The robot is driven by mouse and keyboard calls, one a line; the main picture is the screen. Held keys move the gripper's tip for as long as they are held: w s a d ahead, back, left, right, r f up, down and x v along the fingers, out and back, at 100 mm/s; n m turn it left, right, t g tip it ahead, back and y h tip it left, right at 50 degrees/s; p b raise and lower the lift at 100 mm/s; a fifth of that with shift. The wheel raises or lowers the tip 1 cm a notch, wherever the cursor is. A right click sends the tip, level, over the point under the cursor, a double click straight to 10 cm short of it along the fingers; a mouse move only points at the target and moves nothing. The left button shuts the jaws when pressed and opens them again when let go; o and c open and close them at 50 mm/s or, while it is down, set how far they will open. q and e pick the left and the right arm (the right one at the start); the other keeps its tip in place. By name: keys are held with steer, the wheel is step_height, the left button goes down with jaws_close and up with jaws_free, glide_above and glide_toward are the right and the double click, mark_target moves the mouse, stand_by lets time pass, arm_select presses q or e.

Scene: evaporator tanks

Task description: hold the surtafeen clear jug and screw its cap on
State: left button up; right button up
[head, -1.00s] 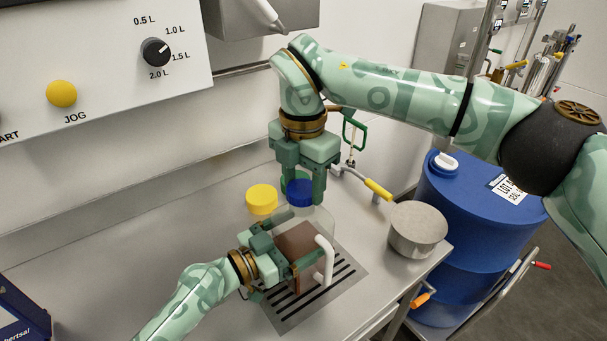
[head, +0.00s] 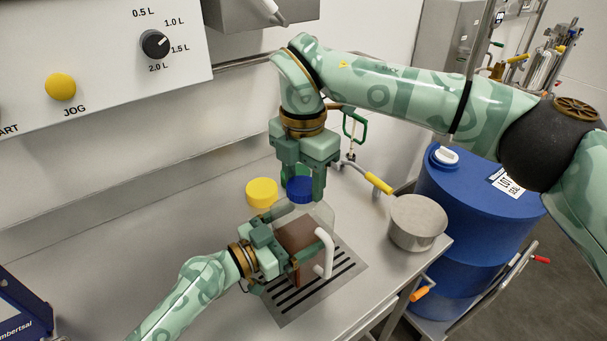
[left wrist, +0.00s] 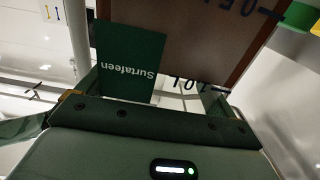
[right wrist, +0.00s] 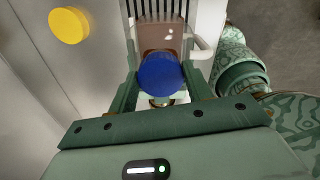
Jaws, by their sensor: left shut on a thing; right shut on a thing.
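The clear jug (head: 321,212) stands upright at the drain grate, with brown contents and a white handle on its right. Its green Surtafeen label (left wrist: 130,68) shows in the left wrist view. My left gripper (head: 284,250) is shut on the jug's body from the left. The blue cap (head: 300,190) is at the jug's mouth; it also shows in the right wrist view (right wrist: 161,73). My right gripper (head: 303,186) points down from above and is shut on the cap, one finger on each side. The threads are hidden, so I cannot tell how far the cap is on.
A yellow cap (head: 261,191) is just left of the blue one. A steel pot (head: 417,224) stands right of the jug, near a yellow-handled valve (head: 379,183). A blue drum (head: 465,215) stands beyond the counter's right edge.

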steer(key=shift+f, duration=0.15)
arm_select(q)
steer(key=c, duration=0.5)
arm_select(e)
steer(key=m, duration=0.5)
steer(key=shift+m, duration=0.4)
steer(key=m, duration=0.6)
steer(key=shift+s, duration=0.15)
steer(key=m, duration=0.6)
steer(key=shift+m, duration=0.4)
steer(key=shift+s+a+f+m, duration=0.1)
steer(key=shift+m, duration=0.45)
steer(key=shift+s+a+m, duration=0.1)
steer(key=shift+m, duration=0.45)
steer(key=shift+w+d+m, duration=0.15)
steer(key=shift+m, duration=0.75)
